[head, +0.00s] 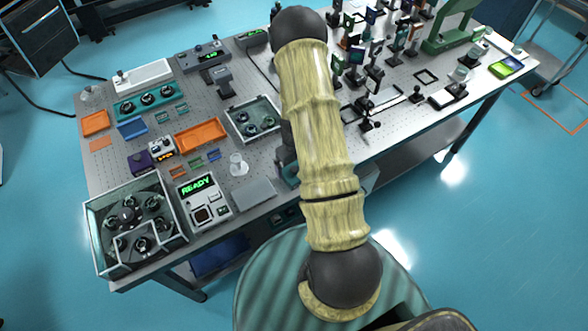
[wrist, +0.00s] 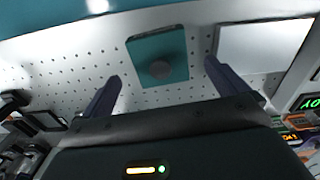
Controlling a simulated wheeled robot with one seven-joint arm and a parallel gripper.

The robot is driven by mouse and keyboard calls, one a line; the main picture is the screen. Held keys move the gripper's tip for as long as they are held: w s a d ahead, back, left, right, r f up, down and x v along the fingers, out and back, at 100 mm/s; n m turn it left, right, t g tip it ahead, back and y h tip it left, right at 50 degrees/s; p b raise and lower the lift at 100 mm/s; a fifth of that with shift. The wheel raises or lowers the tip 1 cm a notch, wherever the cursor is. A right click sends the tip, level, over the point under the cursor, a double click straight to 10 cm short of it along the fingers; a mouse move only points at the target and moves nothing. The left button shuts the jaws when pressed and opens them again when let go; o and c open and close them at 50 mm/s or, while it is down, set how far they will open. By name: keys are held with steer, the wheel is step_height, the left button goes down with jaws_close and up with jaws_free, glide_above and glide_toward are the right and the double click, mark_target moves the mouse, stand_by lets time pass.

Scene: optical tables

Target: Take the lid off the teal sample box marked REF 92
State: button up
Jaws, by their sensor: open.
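A teal square box with a lid and a round grey knob (wrist: 161,69) stands on the perforated table top in the wrist view. No marking can be read on it, so I cannot confirm REF 92. My gripper (wrist: 163,68) is open and empty, its two dark fingers apart. The box lies beyond and between the fingertips, with no visible contact. In the head view a teal piece, apparently the same box (head: 290,172), shows beside my arm near the table's front edge. My arm hides most of that spot and the gripper there.
A flat grey plate (head: 254,192) lies beside the box, also in the wrist view (wrist: 262,47). A glass piece (head: 238,166), a READY device (head: 203,200) and a clear-walled case (head: 168,255) stand left. Optics posts crowd the right side. The table's front edge is close.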

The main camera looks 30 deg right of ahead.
steer(key=shift+f+p, duration=0.45)
steer(key=shift+f, duration=0.9)
steer(key=c, duration=1.1)
step_height(320, 180, up, 10)
steer(key=b, duration=0.3)
steer(key=shift+b, duration=0.3)
